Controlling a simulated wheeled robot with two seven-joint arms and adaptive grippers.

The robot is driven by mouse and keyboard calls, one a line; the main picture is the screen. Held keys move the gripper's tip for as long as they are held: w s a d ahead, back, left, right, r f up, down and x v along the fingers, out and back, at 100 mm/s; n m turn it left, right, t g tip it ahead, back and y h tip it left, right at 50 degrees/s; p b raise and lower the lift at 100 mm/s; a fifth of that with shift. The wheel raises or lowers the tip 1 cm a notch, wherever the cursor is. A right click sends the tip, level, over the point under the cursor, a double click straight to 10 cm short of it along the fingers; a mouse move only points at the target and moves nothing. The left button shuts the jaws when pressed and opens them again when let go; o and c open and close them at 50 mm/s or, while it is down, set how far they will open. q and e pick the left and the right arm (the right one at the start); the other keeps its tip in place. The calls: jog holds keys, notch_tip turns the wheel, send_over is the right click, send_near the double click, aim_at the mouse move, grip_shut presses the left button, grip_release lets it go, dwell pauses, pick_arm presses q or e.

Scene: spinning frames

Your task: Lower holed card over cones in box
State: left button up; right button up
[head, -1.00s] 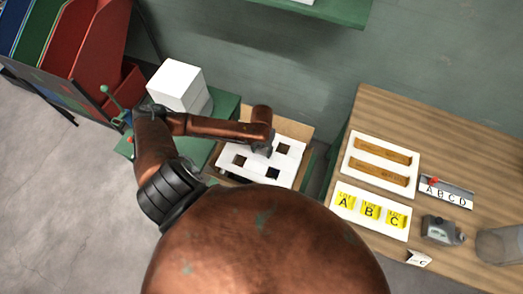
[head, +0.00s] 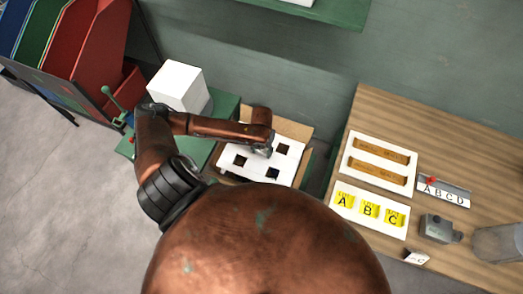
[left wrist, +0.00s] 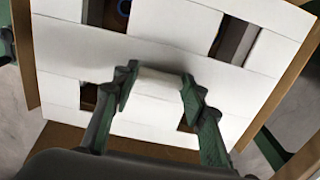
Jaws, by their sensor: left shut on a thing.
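The white holed card (head: 254,165) with square holes lies over the opening of the brown cardboard box (head: 293,127). In the left wrist view the card (left wrist: 75,45) sits between the box walls (left wrist: 23,75), and its height against the rim is hard to tell. My left gripper (head: 266,151) is above the middle of the card. In the left wrist view its fingers (left wrist: 158,88) are shut on a pale raised tab of the card. Dark interior and bits of blue ring show through the holes; no cone is clearly visible. My right gripper is out of view.
The box rests by a green stand (head: 222,112) bearing a white block (head: 178,86). A wooden table (head: 450,145) at right holds white trays (head: 378,164), a lettered strip (head: 444,192), a grey device (head: 438,229) and a clear container (head: 497,243). Red bins (head: 85,45) stand at upper left.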

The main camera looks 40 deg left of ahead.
aim_at(262, 155)
pick_arm(q)
jog(key=shift+f, duration=0.1)
jog(key=shift+f+b, duration=1.05)
jog(key=shift+f, duration=1.25)
jog(key=shift+f+b, duration=0.75)
jog(key=shift+f, duration=0.75)
jog(key=shift+f, duration=0.1)
jog(key=shift+f+b, duration=0.5)
jog(key=shift+f, duration=0.6)
jog(key=shift+f, duration=0.1)
jog(key=o, duration=1.2)
